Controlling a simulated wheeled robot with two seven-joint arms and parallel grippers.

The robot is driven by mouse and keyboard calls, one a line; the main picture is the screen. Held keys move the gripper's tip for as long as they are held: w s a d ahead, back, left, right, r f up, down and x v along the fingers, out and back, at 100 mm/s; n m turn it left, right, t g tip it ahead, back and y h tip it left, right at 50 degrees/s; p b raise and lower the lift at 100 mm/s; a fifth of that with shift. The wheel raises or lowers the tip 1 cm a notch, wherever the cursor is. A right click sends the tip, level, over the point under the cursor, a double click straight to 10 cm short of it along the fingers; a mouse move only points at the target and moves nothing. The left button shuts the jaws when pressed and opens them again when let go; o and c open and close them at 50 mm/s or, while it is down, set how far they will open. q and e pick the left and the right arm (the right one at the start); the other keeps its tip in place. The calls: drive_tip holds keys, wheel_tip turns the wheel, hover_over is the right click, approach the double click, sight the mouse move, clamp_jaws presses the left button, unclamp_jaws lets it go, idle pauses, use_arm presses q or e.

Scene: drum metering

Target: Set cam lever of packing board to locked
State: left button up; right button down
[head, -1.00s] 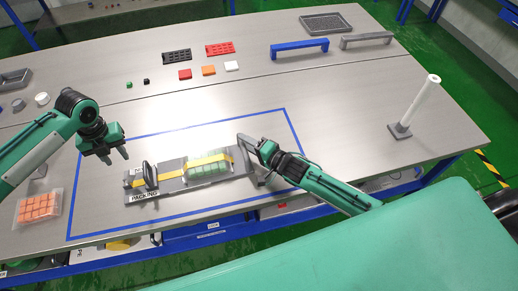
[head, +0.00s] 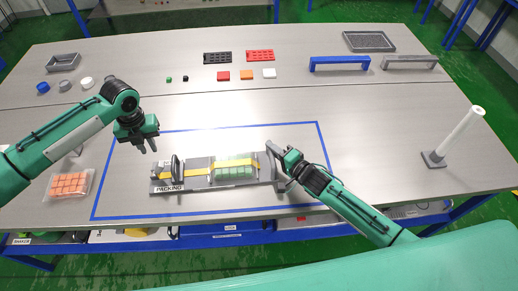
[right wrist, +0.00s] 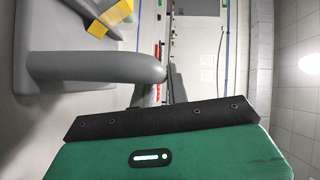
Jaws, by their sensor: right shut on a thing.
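The grey packing board (head: 197,163) lies inside the blue outline on the table, with its "PACKING" label at the left front. A yellow strap (head: 200,172) runs along it over a block of green pieces (head: 235,172). The grey cam lever (head: 270,151) stands up at the board's right end. Its grey bar also shows in the right wrist view (right wrist: 95,67). My right gripper (head: 282,161) is shut on the lever; the fingertips are partly hidden. My left gripper (head: 146,146) is open and empty above the board's left end, apart from it.
A clear tray of orange pieces (head: 70,184) lies at the left. A white post (head: 460,135) stands at the right. Small blocks, black and red racks (head: 260,56), and blue and grey handles (head: 340,63) are at the back. The table between is clear.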

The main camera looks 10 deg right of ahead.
sight(158, 170)
use_arm(q)
clamp_jaws()
drive_tip(key=a+f+t+h, duration=0.1)
drive_tip(key=f+t, duration=0.1)
drive_tip(key=a+f+n+t+h, duration=0.1)
drive_tip(key=a+f+t, duration=0.1)
drive_tip(key=f, duration=0.1)
drive_tip(key=w+a+f+n+t+h, duration=0.1)
drive_tip(key=f, duration=0.1)
drive_tip(key=shift+a+f+t, duration=0.25)
drive_tip(key=shift+t, duration=0.15)
drive_tip(key=s+a+t+h, duration=0.2)
drive_tip(key=s+h, duration=0.4)
drive_tip(key=s, duration=0.4)
drive_tip(key=shift+n+h, duration=0.3)
drive_tip(key=shift+n, duration=0.1)
drive_tip(key=x, duration=1)
drive_tip(key=shift+r, duration=0.1)
